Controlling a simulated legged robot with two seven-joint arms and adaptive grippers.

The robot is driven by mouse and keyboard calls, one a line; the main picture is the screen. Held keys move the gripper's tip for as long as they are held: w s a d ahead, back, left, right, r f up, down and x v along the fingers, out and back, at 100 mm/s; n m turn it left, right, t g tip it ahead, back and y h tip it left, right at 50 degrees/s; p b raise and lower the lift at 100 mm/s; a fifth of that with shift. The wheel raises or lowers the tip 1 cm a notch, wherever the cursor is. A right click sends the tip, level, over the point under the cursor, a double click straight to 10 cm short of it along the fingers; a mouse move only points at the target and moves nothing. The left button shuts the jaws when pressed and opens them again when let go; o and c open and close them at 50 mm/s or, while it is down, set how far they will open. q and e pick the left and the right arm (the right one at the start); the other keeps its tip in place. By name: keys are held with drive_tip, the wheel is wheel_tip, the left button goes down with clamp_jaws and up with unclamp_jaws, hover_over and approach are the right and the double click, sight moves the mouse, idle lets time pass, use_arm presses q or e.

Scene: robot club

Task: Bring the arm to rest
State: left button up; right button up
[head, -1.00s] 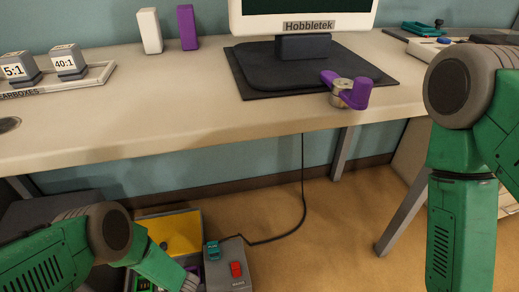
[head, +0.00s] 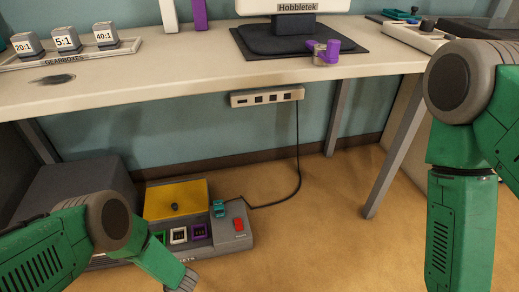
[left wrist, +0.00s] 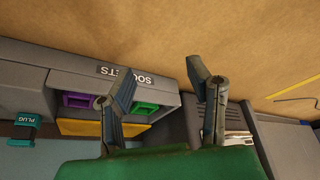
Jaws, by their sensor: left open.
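My left arm (head: 60,245) comes in low from the left in the head view, bent at its elbow. Its far end reaches the bottom edge, so the gripper is cut off there. In the left wrist view my left gripper (left wrist: 160,80) is open, with nothing seen between its fingers. It is over the grey sockets box (head: 236,246), which also shows in the left wrist view (left wrist: 158,80); I cannot tell the height. My right arm (head: 462,215) hangs bent at the right of the head view. Its gripper is out of view.
The box has a yellow panel (head: 163,199), a teal plug (head: 219,208) and a red switch (head: 239,225). A dark grey block (head: 75,185) stands behind my left arm. The desk (head: 190,70) is above, with a power strip (head: 266,97) beneath. The floor (head: 320,220) between my arms is clear.

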use_arm(q)
drive_tip(key=s+a+r+m+g+h, duration=0.1)
drive_tip(key=s+r+m+h, duration=0.1)
drive_tip(key=s+r+m, duration=0.7)
drive_tip(key=s+r+m+g+h, duration=0.1)
drive_tip(key=s+r+m+h, duration=0.15)
drive_tip(key=s+r, duration=1.15)
drive_tip(key=w+r+p, duration=0.3)
drive_tip(key=r+p, duration=1.5)
drive_tip(key=r, duration=0.3)
drive_tip(key=shift+y, duration=0.45)
